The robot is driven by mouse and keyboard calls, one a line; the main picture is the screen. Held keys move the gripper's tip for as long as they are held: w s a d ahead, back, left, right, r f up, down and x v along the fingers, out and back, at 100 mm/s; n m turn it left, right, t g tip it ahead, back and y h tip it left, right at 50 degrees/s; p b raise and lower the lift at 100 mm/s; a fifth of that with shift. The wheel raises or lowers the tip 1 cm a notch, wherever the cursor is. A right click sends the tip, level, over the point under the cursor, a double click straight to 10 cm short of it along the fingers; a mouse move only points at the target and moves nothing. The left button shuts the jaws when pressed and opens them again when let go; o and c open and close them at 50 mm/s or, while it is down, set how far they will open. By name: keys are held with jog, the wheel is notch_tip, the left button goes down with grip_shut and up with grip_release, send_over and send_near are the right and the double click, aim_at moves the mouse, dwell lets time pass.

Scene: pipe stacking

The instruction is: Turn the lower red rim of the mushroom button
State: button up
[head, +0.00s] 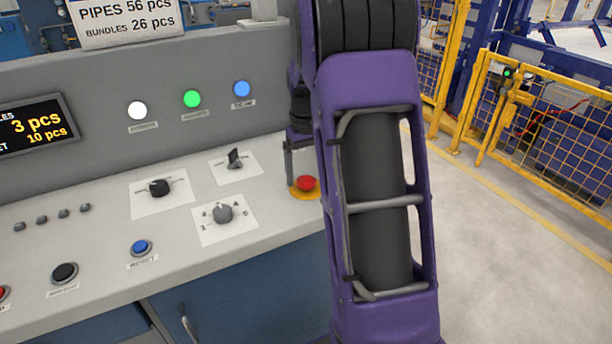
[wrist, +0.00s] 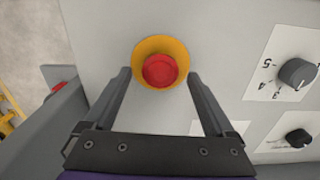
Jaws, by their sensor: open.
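The red mushroom button (head: 306,183) sits on a yellow round base at the right end of the grey console, partly hidden by my arm in the head view. In the wrist view the red mushroom button (wrist: 160,70) lies on its yellow disc (wrist: 147,47), near the top middle. My gripper (wrist: 158,78) is open and empty. Its two fingers stand left and right of the button, apart from the red cap. How far the fingertips are above the panel is hard to tell. The lower rim is not clearly distinct from the cap.
A grey rotary knob (head: 223,214), a black knob (head: 159,187) and a black switch (head: 235,159) are on white plates left of the button. A blue pushbutton (head: 141,247) is nearer the front. Yellow fencing (head: 545,110) stands right, beyond open floor.

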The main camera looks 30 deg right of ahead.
jog(key=shift+f, duration=0.4)
jog(key=c, duration=1.4)
jog(key=shift+o, duration=0.2)
jog(key=shift+r+m, duration=0.1)
jog(key=shift+m, duration=0.2)
